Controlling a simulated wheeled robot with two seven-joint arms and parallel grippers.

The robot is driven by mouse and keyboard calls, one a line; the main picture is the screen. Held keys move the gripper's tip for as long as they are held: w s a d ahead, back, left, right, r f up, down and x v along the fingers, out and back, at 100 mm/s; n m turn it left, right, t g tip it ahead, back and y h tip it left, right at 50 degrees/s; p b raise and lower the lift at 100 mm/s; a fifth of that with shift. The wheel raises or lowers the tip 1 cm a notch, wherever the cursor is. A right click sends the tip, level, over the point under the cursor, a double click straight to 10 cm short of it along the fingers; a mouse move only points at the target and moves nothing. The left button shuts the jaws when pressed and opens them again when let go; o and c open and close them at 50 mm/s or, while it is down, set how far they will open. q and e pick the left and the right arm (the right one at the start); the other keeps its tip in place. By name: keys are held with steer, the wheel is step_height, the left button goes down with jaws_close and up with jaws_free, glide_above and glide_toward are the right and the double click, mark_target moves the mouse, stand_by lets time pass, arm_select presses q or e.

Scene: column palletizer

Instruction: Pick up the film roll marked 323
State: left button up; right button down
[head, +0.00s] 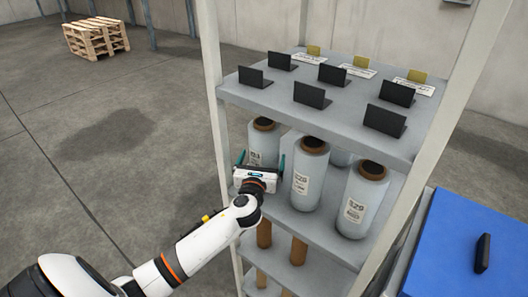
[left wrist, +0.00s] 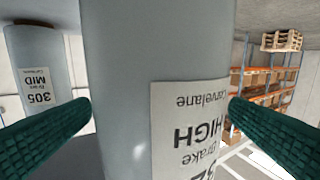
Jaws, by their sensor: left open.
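Several grey film rolls stand on a rack's middle shelf in the head view: a left roll (head: 265,141), a middle roll (head: 311,170) and a right roll (head: 363,196). Their labels are too small to read surely. My left gripper (head: 261,162) is open in front of the left roll. In the left wrist view a roll (left wrist: 125,75) stands between the spread green fingers (left wrist: 160,115). Its label appears upside down, reads HIGH, and its number is partly cut off. Another roll (left wrist: 38,62), marked 305 MID, is at the left. My right gripper is not shown.
The rack's upper shelf (head: 290,88) carries several black and yellow stands. A pale rack post (head: 212,75) rises left of the rolls. A blue surface (head: 450,235) with a black object (head: 482,253) is at the right. The floor at left is open.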

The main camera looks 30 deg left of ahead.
arm_select(q)
steer(key=shift+x, duration=1.4)
steer(key=shift+d, duration=0.1)
steer(key=c, duration=1.6)
steer(key=shift+r, duration=0.1)
steer(key=shift+c, duration=0.9)
